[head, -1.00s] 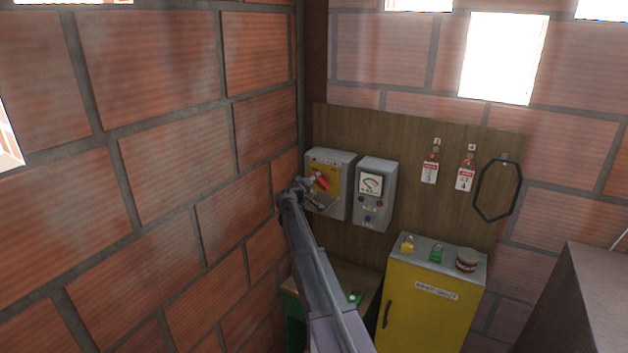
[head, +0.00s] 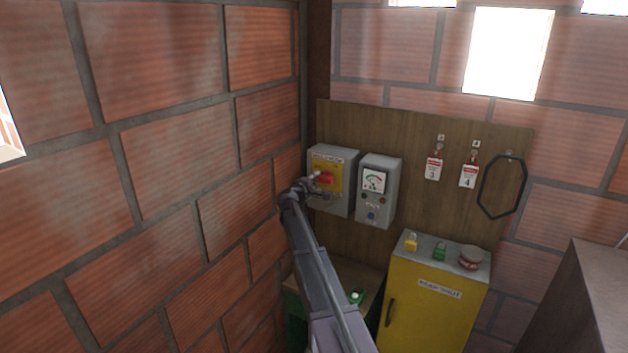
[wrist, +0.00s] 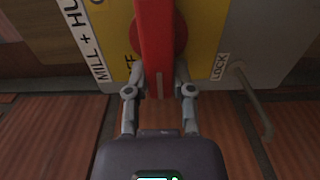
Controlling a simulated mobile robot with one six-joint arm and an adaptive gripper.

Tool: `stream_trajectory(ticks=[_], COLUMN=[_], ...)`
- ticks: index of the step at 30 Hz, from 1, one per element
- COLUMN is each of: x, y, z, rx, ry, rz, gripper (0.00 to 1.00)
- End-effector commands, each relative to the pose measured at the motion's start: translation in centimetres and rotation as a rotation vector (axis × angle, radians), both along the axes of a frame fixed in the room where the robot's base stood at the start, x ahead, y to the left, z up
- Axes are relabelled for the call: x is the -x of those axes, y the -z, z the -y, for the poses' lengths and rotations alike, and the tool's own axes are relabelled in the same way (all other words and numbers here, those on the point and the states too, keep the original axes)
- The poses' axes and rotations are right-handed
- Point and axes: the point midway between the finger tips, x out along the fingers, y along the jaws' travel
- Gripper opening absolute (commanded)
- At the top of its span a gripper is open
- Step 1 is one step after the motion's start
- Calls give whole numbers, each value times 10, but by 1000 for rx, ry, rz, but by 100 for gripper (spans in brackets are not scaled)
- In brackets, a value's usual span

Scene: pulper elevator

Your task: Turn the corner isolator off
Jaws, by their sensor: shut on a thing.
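The corner isolator (head: 343,203) is a grey box with a yellow plate on the wooden board by the corner. Its red handle (head: 327,178) lies near level in the head view. In the wrist view the handle (wrist: 156,35) is a long red bar over a round red hub (wrist: 180,35). My gripper (wrist: 160,82) is shut on the bar's near end, one finger on each side. In the head view my gripper (head: 313,183) is at the box's left side.
A grey meter box (head: 378,212) is close on the isolator's right. Tags (head: 433,168) and a black hoop (head: 481,190) hang farther right. A yellow cabinet (head: 425,315) stands below. The brick wall (head: 180,160) is close on the left.

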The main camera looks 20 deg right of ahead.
Motion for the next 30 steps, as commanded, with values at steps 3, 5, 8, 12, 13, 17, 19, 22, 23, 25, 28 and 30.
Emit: stream_trajectory(ticks=[3,5,8,12,13,17,19,22,23,25,28,30], x=[1,1,1,1,1,1,0,0,0,0,1,3], y=[-1,-1,-1,-1,-1,-1,-1,-1,-1,-1,-1,-1], z=[6,6,6,6,6,5,4,3,3,2,0,-2], rx=[9,9,9,9,9,7,7,6,6,5,5,5], ry=[11,11,11,11,11,9,7,5,4,4,2,2], rz=[-6,-6,-6,-5,-5,-4,-5,-4,-4,-3,-3,-3], gripper=[0,0,0,49,58,66,66,66,66,66,66,66])
